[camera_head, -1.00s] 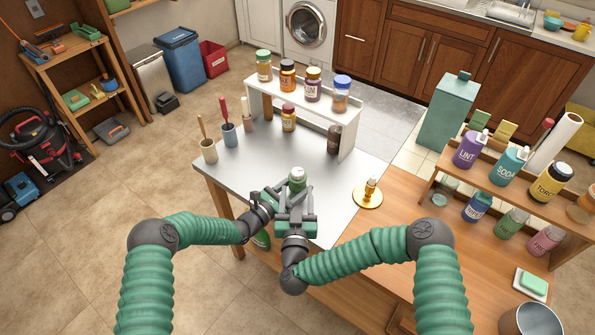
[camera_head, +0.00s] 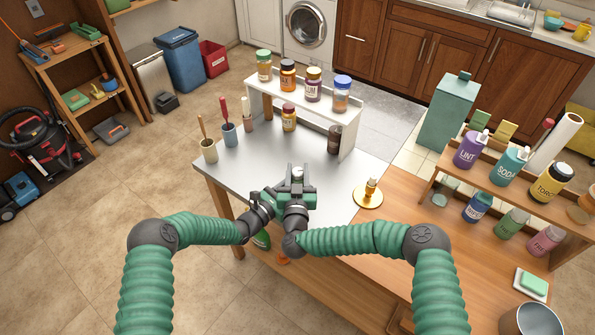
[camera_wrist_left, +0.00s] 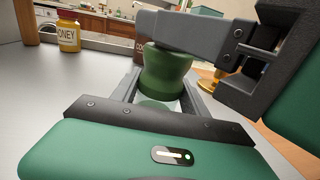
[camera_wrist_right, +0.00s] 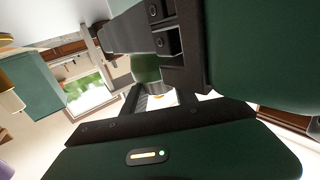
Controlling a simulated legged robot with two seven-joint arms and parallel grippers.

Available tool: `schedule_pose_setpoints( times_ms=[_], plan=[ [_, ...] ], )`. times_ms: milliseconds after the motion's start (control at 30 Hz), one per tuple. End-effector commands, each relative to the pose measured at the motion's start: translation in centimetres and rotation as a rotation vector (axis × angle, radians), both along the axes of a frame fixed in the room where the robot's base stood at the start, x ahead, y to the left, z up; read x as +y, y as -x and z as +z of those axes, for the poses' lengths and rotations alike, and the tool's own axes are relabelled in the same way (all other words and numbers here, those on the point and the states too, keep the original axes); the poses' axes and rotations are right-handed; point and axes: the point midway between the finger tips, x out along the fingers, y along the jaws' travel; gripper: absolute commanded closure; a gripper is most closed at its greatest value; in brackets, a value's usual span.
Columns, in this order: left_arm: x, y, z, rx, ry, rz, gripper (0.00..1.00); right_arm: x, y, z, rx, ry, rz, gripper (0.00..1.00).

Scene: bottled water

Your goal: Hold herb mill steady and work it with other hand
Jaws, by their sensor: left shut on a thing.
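The green herb mill (camera_wrist_left: 165,72) stands upright between the fingers of my left gripper (camera_wrist_left: 160,92), which is shut on it low down. In the head view the left gripper (camera_head: 268,203) is at the front of the grey tabletop. My right gripper (camera_head: 297,178) is over the mill and hides most of it there. In the right wrist view a green part of the mill (camera_wrist_right: 146,70) shows between the right fingers (camera_wrist_right: 150,92). Whether they touch it I cannot tell.
A white shelf (camera_head: 348,140) with several jars stands behind on the grey table (camera_head: 235,175). A honey jar (camera_head: 289,117) is under it. Utensil cups (camera_head: 209,150) stand at the left. A gold dish (camera_head: 368,196) with a small bottle is to the right.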

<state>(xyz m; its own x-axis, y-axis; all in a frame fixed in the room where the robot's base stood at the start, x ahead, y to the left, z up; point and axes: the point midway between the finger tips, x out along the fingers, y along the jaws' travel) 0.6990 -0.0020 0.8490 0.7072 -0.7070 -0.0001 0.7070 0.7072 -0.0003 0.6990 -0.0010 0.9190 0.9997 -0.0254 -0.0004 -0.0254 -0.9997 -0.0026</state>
Motion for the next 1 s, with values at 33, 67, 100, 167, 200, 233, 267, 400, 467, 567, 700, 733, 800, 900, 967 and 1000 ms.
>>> schedule_pose_setpoints(
  times_ms=[33,67,100,167,200,233,267,400,467,567,700,733,800,900,967,1000],
  plan=[
    [-0.01,0.01,-0.03,0.001,-0.001,0.000,0.83,0.05,0.02,0.00,0.000,0.000,0.001,0.86],
    [-0.01,0.01,-0.03,0.001,-0.001,0.000,0.83,0.05,0.02,0.00,0.000,0.000,0.001,0.90],
    [-0.02,0.02,-0.03,0.001,-0.001,0.000,0.83,0.06,0.03,0.00,0.000,0.000,0.001,0.95],
    [-0.03,0.01,-0.03,0.001,-0.001,-0.001,0.83,0.07,0.03,0.00,0.000,0.000,0.002,1.00],
    [-0.03,0.01,-0.03,0.001,-0.001,-0.001,0.83,0.07,0.03,0.00,0.000,0.000,0.002,1.00],
    [-0.03,0.01,-0.03,0.001,-0.001,-0.001,0.83,0.08,0.04,0.00,0.000,0.000,0.002,1.00],
    [-0.04,0.02,-0.03,0.001,-0.001,-0.001,0.83,0.09,0.04,0.01,0.000,0.000,0.003,1.00],
    [-0.05,0.02,-0.03,0.001,-0.001,-0.001,0.83,0.29,0.08,0.03,-0.003,0.002,0.020,1.00],
    [-0.06,0.03,-0.03,0.001,-0.001,-0.001,0.83,0.47,0.10,0.13,-0.007,0.003,0.037,1.00],
    [-0.09,0.04,-0.02,0.001,-0.001,-0.002,0.83,0.67,0.14,0.16,-0.010,0.004,0.077,1.00],
    [-0.16,0.06,-0.03,0.001,-0.001,-0.003,0.83,0.49,0.08,0.21,-0.008,0.005,0.153,1.00],
    [-0.17,0.06,-0.03,0.001,-0.001,-0.003,0.83,0.41,0.06,0.20,-0.007,0.005,0.173,1.00],
    [-0.18,0.07,-0.04,0.001,-0.001,-0.003,0.83,0.28,0.01,0.18,-0.006,0.002,0.225,1.00],
    [-0.21,0.09,-0.03,0.001,-0.001,-0.004,0.83,0.15,-0.01,0.15,-0.005,0.002,0.311,1.00],
    [-0.21,0.10,-0.04,0.000,-0.001,-0.004,0.83,0.14,-0.02,0.14,-0.005,0.002,0.367,1.00],
    [-0.22,0.11,-0.04,0.001,-0.001,-0.004,0.83,0.14,-0.02,0.14,-0.006,0.003,0.405,1.00]
  ],
)
